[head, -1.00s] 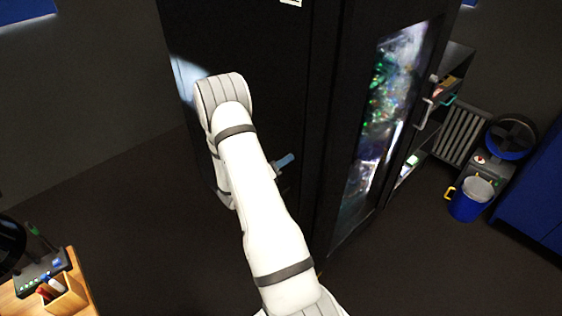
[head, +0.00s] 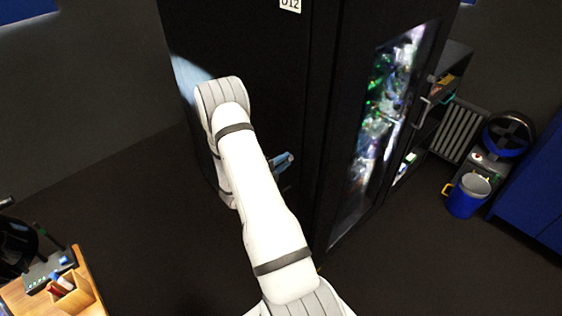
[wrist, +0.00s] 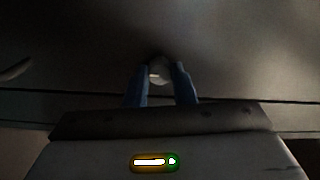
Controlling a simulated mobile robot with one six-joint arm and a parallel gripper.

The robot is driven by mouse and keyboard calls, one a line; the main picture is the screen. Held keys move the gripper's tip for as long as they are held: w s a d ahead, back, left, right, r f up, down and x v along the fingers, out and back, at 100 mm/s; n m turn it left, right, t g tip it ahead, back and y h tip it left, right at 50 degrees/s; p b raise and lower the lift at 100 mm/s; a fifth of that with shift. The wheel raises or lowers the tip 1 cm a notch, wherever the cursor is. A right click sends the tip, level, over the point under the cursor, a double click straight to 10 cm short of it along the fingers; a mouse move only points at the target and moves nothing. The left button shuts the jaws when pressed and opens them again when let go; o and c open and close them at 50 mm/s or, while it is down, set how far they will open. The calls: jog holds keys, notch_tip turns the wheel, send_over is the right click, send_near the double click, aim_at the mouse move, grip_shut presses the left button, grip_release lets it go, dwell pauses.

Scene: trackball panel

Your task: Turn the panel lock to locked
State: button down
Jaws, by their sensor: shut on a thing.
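The panel lock shows as a small pale round knob (wrist: 159,72) on the dark panel, in the upper middle of the wrist view. My gripper (wrist: 160,67) has its two blue fingers on either side of the knob and is shut on it. In the head view my gripper (head: 284,160) shows only as blue fingers beside my white arm, against the dark cabinet front (head: 265,75). The lock itself is hidden there. The wrist view is dim, and I cannot tell which way the lock is turned.
A tall cabinet with a lit glass door (head: 385,115) stands right of my arm. A wooden desk (head: 85,300) with a pen box is at lower left. The floor between is clear.

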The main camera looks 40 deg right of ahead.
jog(key=shift+n, duration=0.5)
dwell(0.3)
jog(key=c, duration=1.2)
grip_release()
jog(key=a+b, duration=0.1)
jog(key=a, duration=0.6)
jog(key=shift+s+a+b, duration=0.3)
jog(key=shift+a+b, duration=0.05)
